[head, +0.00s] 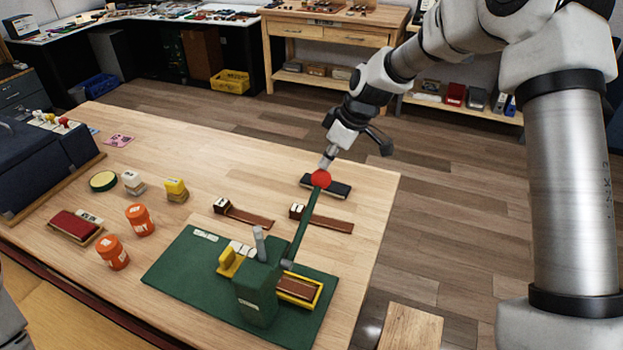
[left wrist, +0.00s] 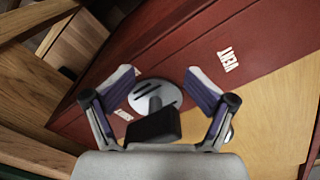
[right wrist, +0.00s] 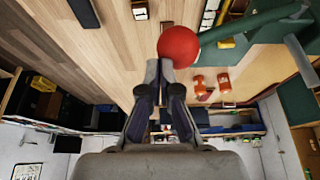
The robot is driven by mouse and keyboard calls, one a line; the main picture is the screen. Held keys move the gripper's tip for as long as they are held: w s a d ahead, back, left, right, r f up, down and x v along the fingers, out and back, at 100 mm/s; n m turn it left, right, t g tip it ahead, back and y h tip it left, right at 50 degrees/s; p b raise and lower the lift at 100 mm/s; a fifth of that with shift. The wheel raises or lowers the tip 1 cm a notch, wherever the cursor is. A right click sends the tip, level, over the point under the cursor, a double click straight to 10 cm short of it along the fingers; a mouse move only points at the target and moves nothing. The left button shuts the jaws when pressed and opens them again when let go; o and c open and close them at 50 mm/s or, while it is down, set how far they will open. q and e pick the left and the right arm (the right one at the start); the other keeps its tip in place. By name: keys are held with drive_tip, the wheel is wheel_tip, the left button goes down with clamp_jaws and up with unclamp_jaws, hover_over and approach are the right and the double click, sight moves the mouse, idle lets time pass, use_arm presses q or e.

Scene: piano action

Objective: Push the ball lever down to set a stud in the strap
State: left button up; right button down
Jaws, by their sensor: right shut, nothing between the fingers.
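The red ball (head: 320,179) tops the long green lever (head: 302,230) of the green press (head: 257,303). The lever is raised and slants up toward the back right. My right gripper (head: 326,161) is shut and empty, its tips at the ball's upper side. In the right wrist view the ball (right wrist: 178,45) sits just past the fingertips; I cannot tell whether they touch. A brown strap (head: 298,287) lies in a yellow-edged holder at the press's base. I cannot make out a stud in it. My left gripper (left wrist: 158,80) is open and empty, away from the press.
The press stands on a green base (head: 180,272) on the wooden table (head: 170,215). Two brown strips (head: 247,215) and a black-topped block (head: 338,189) lie behind it. Orange jars (head: 139,219) and small blocks stand at left. A dark blue case (head: 40,160) fills the far left.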

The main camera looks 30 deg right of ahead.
use_arm(q)
wheel_tip(320, 180, up, 3)
drive_tip(key=shift+a+p, duration=0.15)
drive_tip(key=shift+p, duration=1.1)
use_arm(e)
drive_tip(key=r, duration=0.4)
drive_tip(key=shift+a, duration=0.2)
use_arm(q)
drive_tip(key=shift+r+p, duration=0.45)
use_arm(e)
drive_tip(key=shift+d+r, duration=0.1)
drive_tip(key=shift+r, duration=0.5)
drive_tip(key=shift+f, duration=0.1)
use_arm(q)
drive_tip(key=shift+w+f, duration=0.1)
